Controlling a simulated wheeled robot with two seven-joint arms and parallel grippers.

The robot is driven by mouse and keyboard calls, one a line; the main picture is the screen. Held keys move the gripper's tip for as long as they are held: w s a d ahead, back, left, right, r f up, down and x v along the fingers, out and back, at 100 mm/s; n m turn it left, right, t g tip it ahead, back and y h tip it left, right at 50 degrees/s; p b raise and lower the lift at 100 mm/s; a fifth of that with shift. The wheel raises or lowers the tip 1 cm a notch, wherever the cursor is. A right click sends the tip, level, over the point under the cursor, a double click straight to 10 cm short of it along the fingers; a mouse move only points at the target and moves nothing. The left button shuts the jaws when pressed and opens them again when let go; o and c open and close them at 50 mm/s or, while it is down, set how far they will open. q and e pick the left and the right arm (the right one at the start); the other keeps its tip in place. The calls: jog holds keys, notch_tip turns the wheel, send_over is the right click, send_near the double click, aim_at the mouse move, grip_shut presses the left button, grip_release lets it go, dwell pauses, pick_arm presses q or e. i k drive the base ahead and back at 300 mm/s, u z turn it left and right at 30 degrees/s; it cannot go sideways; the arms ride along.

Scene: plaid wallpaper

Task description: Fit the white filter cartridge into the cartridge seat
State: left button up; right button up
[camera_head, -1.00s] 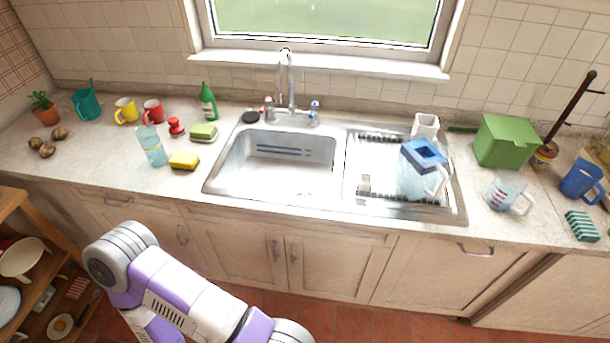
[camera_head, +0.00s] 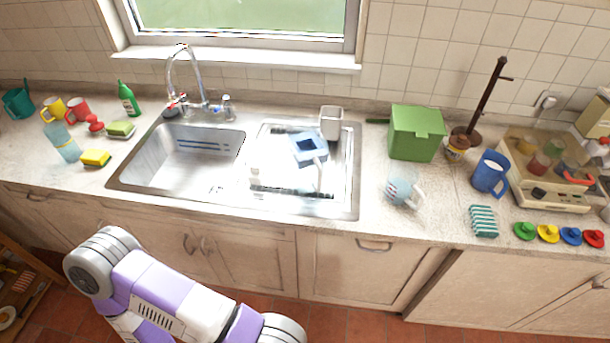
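A small whitish upright piece (camera_head: 255,176) stands at the left of the drainer beside the sink basin; it may be the white filter cartridge, but it is too small to be sure. A clear pitcher with a blue top (camera_head: 309,148) stands on the drainer to its right. The blue top has a squarish opening, which may be the cartridge seat; its inside is not clear. Neither of my grippers is in view; only a purple and white link of my arm shows at the bottom left.
A white square container (camera_head: 331,122) stands behind the pitcher. The faucet (camera_head: 187,75) rises behind the sink basin (camera_head: 178,163).

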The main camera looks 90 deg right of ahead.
aim_at(309, 166)
jog(key=k, duration=0.5)
jog(key=z, duration=1.65)
jog(key=i, duration=0.45)
